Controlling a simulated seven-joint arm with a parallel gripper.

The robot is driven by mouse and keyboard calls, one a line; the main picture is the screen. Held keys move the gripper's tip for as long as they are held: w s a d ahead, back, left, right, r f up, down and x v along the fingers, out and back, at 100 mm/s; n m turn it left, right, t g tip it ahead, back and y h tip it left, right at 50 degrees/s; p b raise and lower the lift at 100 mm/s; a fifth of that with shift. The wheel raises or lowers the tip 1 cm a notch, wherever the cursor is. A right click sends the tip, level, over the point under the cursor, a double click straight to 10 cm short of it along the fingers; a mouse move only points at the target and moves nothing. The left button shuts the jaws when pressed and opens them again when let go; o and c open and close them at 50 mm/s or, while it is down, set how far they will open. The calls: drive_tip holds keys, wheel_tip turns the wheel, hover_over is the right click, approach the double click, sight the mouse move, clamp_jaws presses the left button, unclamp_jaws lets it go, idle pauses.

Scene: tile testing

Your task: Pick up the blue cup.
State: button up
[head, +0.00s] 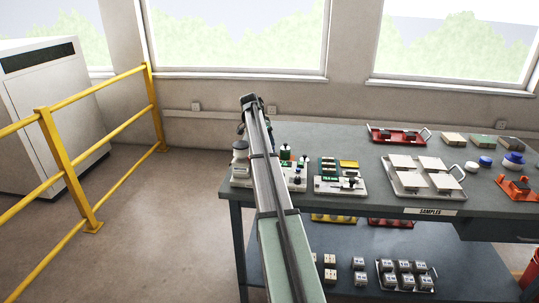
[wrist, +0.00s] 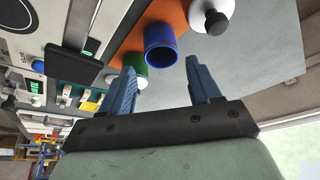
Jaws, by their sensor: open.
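The blue cup (wrist: 161,46) shows in the wrist view with its open rim toward the camera. It stands on an orange surface, beyond and between my two blue fingertips. My gripper (wrist: 160,67) is open, with nothing between its fingers, and the cup is apart from them. In the head view my arm reaches over the left part of the bench. There the arm hides my gripper's fingertips, and I cannot make out the cup.
In the wrist view, a green and white piece (wrist: 132,66) is left of the cup and a white piece with a black knob (wrist: 213,20) is to its right. In the head view, the bench (head: 380,205) holds a tray of white tiles (head: 392,189). A yellow railing (head: 65,155) stands left.

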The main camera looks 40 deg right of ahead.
drive_tip(key=shift+x, duration=3.3)
drive_tip(key=c, duration=0.9)
